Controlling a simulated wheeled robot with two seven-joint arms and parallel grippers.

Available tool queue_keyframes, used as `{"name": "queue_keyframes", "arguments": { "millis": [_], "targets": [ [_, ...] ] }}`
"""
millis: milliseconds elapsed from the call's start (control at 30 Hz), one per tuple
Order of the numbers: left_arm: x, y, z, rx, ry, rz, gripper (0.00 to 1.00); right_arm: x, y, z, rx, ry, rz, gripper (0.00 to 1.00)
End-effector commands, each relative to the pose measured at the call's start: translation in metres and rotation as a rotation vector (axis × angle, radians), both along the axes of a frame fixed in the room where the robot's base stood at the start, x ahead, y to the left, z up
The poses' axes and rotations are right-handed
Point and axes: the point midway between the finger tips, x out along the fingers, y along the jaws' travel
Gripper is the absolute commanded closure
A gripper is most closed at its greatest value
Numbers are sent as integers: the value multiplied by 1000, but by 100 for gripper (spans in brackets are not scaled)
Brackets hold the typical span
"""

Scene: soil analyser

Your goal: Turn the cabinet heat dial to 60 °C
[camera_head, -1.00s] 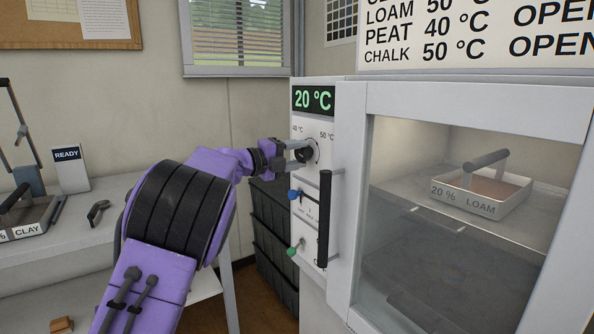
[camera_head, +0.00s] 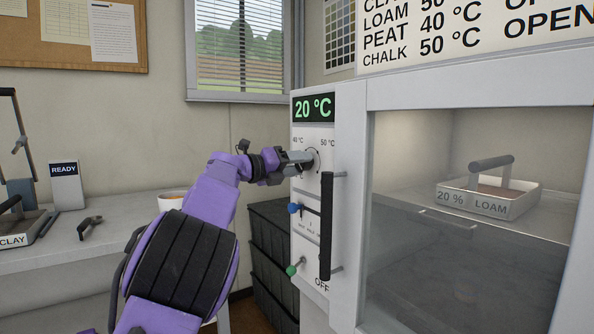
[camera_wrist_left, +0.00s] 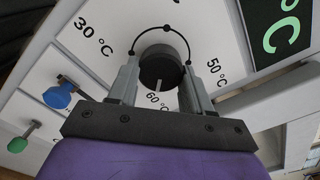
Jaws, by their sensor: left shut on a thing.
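The heat dial is a round black knob (camera_wrist_left: 165,68) on the white front panel of the cabinet, seen between my left fingers in the left wrist view. A pale mark at its edge points towards the 60 °C label (camera_wrist_left: 157,101). My left gripper (camera_wrist_left: 160,82) is shut on the dial, one finger on each side. In the head view my left gripper (camera_head: 302,160) reaches the panel from the left and mostly hides the knob. The green display (camera_head: 314,107) above it reads 20 °C. My right gripper is not in view.
Below the dial are a blue knob (camera_head: 294,208) and a green knob (camera_head: 291,270). A black door handle (camera_head: 326,226) stands out close right of the dial. A LOAM tray (camera_head: 515,207) sits behind the cabinet window. Dark crates (camera_head: 270,235) stand left of the cabinet.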

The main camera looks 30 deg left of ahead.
Motion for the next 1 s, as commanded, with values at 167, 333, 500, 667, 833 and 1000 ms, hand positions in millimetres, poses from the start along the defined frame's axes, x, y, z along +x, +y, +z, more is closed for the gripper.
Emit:
{"name": "queue_keyframes", "arguments": {
  "millis": [167, 333, 500, 667, 833, 1000],
  "targets": [
    [0, 1, 1, 15, -7, 2, 81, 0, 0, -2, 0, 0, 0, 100],
    [0, 1, 1, 15, -8, 3, 81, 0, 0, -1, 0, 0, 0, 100],
    [0, 1, 1, 15, -8, 3, 44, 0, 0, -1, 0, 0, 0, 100],
    [0, 1, 1, 14, -7, 1, 25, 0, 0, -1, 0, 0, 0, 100],
    [0, 1, 1, 14, -6, 1, 25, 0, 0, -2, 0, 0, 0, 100],
    [-19, 8, 0, 11, -8, 2, 25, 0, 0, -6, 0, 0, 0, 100]
  ]
}}
